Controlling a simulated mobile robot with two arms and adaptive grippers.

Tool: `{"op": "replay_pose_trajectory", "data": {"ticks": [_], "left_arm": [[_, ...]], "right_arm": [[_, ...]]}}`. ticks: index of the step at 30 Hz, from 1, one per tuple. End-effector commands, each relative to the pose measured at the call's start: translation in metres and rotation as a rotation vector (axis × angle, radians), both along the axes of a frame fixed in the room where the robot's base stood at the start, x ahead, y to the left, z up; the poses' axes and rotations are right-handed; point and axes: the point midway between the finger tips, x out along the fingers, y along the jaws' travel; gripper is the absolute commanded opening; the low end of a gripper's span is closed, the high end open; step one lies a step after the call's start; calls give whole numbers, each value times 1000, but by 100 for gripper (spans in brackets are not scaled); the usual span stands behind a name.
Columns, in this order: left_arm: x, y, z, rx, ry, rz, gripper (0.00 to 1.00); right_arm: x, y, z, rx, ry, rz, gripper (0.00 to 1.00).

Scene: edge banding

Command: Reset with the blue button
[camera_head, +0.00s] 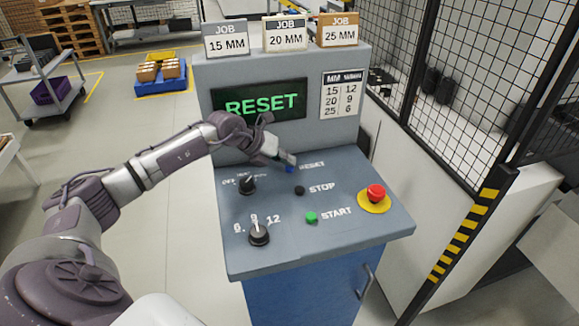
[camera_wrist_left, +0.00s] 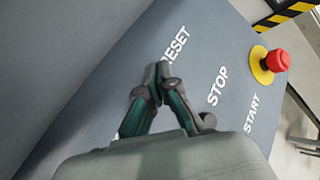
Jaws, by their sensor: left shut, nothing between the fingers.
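The blue reset button (camera_head: 290,169) shows as a small patch of blue at my left gripper's tip, left of the RESET label. My left gripper (camera_head: 289,162) is shut and empty, with its fingertips at the button. In the left wrist view the shut fingertips (camera_wrist_left: 157,70) point at the RESET label (camera_wrist_left: 176,45) and hide the button. I cannot tell whether they press it. The screen (camera_head: 260,100) reads RESET in green. My right gripper is not in view.
The panel also has a black stop button (camera_head: 299,190), a green start button (camera_head: 311,217), a red emergency stop (camera_head: 375,193), a black selector (camera_head: 247,184) and a dial (camera_head: 259,234). A black mesh fence (camera_head: 470,90) stands at the right.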

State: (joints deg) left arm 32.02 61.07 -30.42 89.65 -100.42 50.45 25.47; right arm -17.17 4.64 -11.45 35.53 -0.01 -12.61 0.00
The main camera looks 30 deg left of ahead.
Motion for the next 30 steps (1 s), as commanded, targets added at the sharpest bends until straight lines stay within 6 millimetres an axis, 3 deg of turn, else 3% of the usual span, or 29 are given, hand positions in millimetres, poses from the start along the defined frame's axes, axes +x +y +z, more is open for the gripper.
{"op": "replay_pose_trajectory", "data": {"ticks": [14, 30], "left_arm": [[-1, 0, -4, 0, 4, -1, 0], [0, 0, 15, 0, 2, 0, 0]], "right_arm": [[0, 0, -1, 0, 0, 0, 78], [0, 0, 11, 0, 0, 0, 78]]}}
